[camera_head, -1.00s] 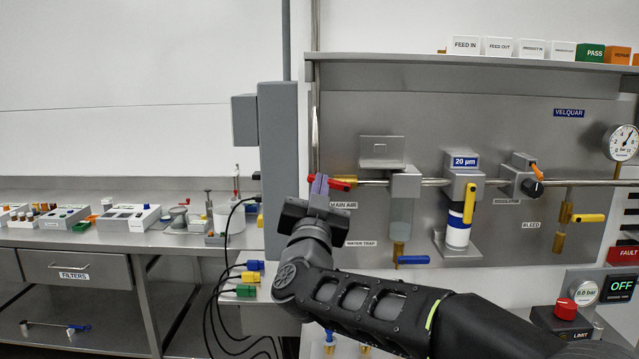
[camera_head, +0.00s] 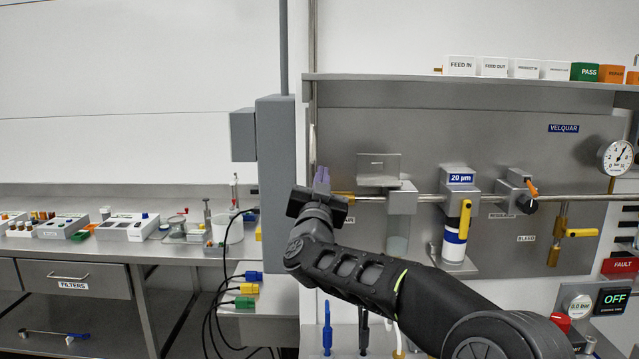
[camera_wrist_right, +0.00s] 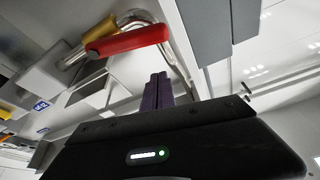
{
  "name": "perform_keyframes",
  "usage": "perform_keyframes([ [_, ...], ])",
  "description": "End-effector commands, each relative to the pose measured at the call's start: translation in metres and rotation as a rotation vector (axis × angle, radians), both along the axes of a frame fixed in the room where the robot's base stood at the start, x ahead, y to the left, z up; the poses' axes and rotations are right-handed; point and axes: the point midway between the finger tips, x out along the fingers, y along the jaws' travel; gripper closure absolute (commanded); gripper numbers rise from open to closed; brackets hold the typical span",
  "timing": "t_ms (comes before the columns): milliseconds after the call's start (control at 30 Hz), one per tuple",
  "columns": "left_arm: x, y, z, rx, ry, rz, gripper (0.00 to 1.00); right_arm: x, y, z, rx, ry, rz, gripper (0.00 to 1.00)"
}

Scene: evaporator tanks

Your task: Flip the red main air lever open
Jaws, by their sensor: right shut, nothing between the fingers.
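The red main air lever (camera_wrist_right: 127,41) shows in the right wrist view, on a brass valve (camera_wrist_right: 82,54) on the pipe. In the head view the lever is hidden behind my right gripper, and only part of the brass valve (camera_head: 343,196) shows beside it. My right gripper (camera_head: 322,176) is shut and empty. Its purple fingertips (camera_wrist_right: 158,90) are a little apart from the lever in the right wrist view. My left gripper is not in view.
The steel panel (camera_head: 450,130) carries the pipe, a filter marked 20 µm (camera_head: 456,215), a regulator (camera_head: 522,195) and a yellow bleed lever (camera_head: 581,232). A grey column (camera_head: 277,180) stands close left of my gripper. A display (camera_head: 613,299) reads OFF.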

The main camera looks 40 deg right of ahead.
Motion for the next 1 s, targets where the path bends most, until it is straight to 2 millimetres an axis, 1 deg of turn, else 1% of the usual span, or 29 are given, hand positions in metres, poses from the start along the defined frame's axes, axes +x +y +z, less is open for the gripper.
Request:
perform_keyframes([
  [33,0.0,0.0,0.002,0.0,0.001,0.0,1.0,0.002,0.002,-0.011,0.003,0.007,0.001,1.0],
  [100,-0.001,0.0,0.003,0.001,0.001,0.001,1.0,0.003,0.004,-0.021,0.002,0.005,0.001,1.0],
  [233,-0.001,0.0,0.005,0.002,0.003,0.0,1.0,0.005,0.008,-0.034,0.001,0.004,0.002,1.0],
  [400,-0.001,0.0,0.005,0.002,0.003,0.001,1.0,0.005,0.009,-0.039,0.0,0.0,0.0,1.0],
  [667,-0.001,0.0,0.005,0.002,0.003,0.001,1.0,0.005,0.009,-0.04,0.0,0.0,0.001,1.0],
  [767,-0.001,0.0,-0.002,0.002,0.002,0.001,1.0,0.006,0.011,-0.044,-0.022,0.016,0.002,1.0],
  [900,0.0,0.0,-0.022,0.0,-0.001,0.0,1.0,0.008,0.014,-0.055,-0.114,0.085,0.003,1.0],
  [1000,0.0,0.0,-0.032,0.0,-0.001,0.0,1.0,0.009,0.015,-0.06,-0.19,0.143,0.004,1.0],
])
